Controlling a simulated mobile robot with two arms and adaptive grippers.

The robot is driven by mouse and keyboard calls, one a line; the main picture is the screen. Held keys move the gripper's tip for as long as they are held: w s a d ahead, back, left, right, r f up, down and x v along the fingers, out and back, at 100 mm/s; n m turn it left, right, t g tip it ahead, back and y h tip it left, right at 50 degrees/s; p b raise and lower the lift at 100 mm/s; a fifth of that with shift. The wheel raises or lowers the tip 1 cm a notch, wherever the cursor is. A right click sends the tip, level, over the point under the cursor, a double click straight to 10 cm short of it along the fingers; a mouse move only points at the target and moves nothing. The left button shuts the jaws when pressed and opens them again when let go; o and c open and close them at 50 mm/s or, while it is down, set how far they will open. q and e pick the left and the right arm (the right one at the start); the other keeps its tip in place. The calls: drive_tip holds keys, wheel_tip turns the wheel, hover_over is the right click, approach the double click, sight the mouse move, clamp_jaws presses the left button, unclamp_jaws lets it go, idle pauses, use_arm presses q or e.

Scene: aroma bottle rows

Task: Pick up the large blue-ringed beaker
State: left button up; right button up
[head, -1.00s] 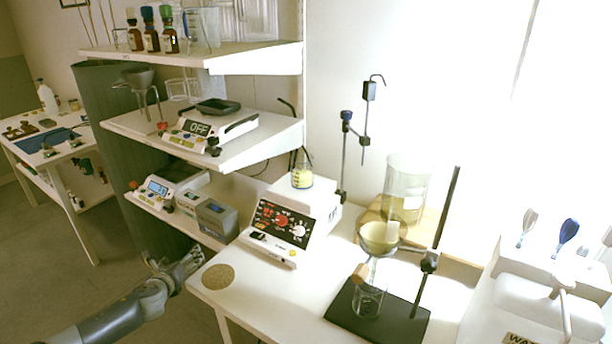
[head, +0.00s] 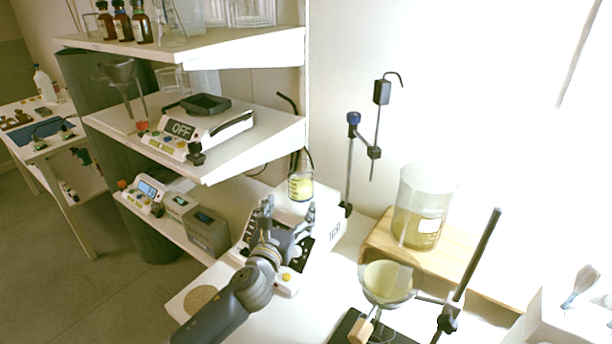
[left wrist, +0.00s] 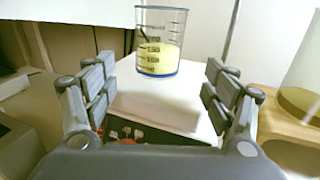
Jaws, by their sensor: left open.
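The blue-ringed beaker (head: 301,188) stands upright on the white top of the hotplate stirrer (head: 325,215), with yellow liquid inside. In the left wrist view the beaker (left wrist: 161,42) shows a blue rim, a blue base ring and dark graduation marks. My left gripper (head: 287,216) is open and empty, in front of the beaker over the stirrer. In the left wrist view its fingers (left wrist: 160,82) spread to either side, with the beaker centred beyond them and apart from them. My right gripper is in neither view.
A larger beaker (head: 419,217) with yellowish liquid stands on a wooden board (head: 473,280) to the right. A funnel (head: 388,282) on a stand (head: 470,270) is nearer. Shelves (head: 245,150) with a balance (head: 200,130) overhang at left. A cork mat (head: 200,299) lies at the bench corner.

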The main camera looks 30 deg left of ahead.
sight(297, 188)
use_arm(q)
drive_tip(key=shift+w+a+r, duration=0.1)
drive_tip(key=shift+w+a, duration=0.05)
drive_tip(key=shift+w, duration=0.35)
drive_tip(key=shift+w+a+r, duration=0.1)
drive_tip(key=shift+w+a, duration=0.05)
drive_tip(key=shift+w, duration=0.35)
drive_tip(key=w, duration=0.2)
drive_tip(key=shift+w+a, duration=0.1)
drive_tip(key=shift+w, duration=0.3)
drive_tip(key=shift+w+a, duration=0.1)
drive_tip(key=shift+w, duration=0.15)
drive_tip(key=w, duration=0.2)
drive_tip(key=w+a+r, duration=0.1)
drive_tip(key=w, duration=0.1)
drive_tip(key=shift+p, duration=0.35)
drive_tip(key=shift+w+a, duration=0.15)
drive_tip(key=shift+w, duration=0.35)
drive_tip(key=shift+s, duration=0.1)
drive_tip(key=shift+c, duration=1.1)
drive_tip(key=c, duration=1.1)
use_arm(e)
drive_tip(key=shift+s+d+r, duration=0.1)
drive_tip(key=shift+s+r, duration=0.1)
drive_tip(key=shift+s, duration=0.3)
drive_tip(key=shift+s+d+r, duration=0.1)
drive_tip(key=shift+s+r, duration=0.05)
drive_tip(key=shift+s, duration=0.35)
